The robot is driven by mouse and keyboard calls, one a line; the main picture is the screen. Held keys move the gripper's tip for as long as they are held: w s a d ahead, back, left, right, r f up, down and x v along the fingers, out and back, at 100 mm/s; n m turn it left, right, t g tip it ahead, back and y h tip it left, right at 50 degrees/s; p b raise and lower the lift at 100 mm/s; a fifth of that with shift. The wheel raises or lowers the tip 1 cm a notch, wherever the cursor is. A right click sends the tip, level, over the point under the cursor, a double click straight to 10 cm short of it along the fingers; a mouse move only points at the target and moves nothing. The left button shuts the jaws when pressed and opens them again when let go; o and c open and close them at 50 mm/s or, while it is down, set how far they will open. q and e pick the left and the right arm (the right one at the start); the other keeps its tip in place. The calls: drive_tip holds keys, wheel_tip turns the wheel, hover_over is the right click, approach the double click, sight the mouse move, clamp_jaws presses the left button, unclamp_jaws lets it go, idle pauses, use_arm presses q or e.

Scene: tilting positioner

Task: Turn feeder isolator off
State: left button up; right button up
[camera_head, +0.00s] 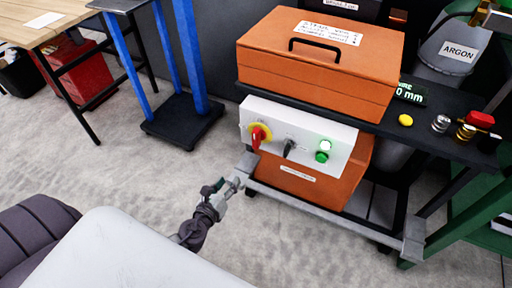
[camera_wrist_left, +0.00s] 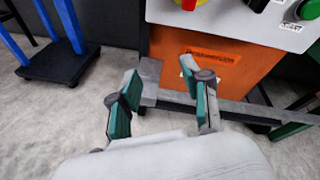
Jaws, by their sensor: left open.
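The feeder isolator (camera_head: 259,134) is a red rotary handle on a yellow plate, at the left end of a white control panel (camera_head: 343,148). Its handle looks roughly upright in the picture, tilted a little. In the left wrist view only the lower part of the red handle (camera_wrist_left: 189,4) shows, cut off at the top edge. My left gripper (camera_head: 236,180) is open and empty, below and a little left of the isolator and apart from it. Its two green-padded fingers (camera_wrist_left: 162,75) show spread in the left wrist view. My right gripper is not in view.
A black selector knob (camera_head: 289,148) and green buttons (camera_head: 322,156) sit right of the isolator. An orange case (camera_head: 318,65) rests on the cart above the panel. A grey cart rail (camera_head: 330,217) runs below, close to my gripper. Blue posts (camera_head: 160,45) stand left.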

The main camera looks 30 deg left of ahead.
sight(254, 137)
use_arm(q)
wheel_tip(254, 137, up, 8)
drive_tip(key=w+d+m+t+h+b, duration=0.1)
drive_tip(key=w+d+m+t, duration=0.15)
drive_tip(key=m, duration=0.35)
drive_tip(key=shift+t, duration=0.25)
drive_tip(key=w, duration=1.1)
drive_tip(key=shift+w+r+p, duration=0.25)
drive_tip(key=shift+p, duration=0.15)
drive_tip(key=shift+w, duration=0.65)
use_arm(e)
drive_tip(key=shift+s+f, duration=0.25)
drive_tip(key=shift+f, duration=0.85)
use_arm(q)
drive_tip(key=shift+c, duration=0.3)
clamp_jaws()
